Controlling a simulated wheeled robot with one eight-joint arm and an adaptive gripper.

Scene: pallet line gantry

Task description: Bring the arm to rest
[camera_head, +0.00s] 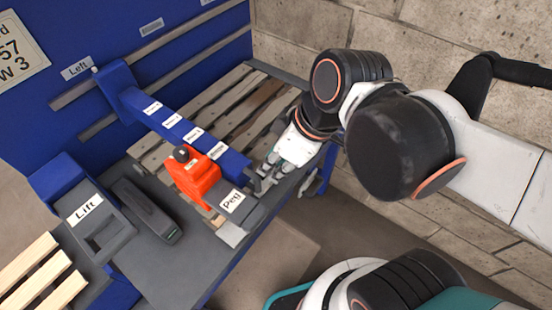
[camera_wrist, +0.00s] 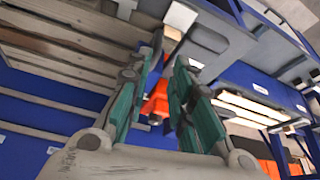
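My gripper (camera_head: 264,180) hangs at the right end of the blue beam, beside the grey block labelled "Petl" (camera_head: 236,205). In the wrist view the two teal-sided fingers (camera_wrist: 168,62) stand apart with a gap between them, and nothing is held. Whether a fingertip touches the beam end or the block cannot be told. My arm reaches in from the right, bent, over the bench edge. Orange-red also shows between the fingers in the wrist view (camera_wrist: 157,101).
A slatted wooden pallet (camera_head: 235,100) lies behind the beam. A grey control box labelled "Lift" (camera_head: 93,215) stands at the left, by another slatted pallet (camera_head: 35,275). A blue panel (camera_head: 150,55) and a block wall (camera_head: 420,45) close the back.

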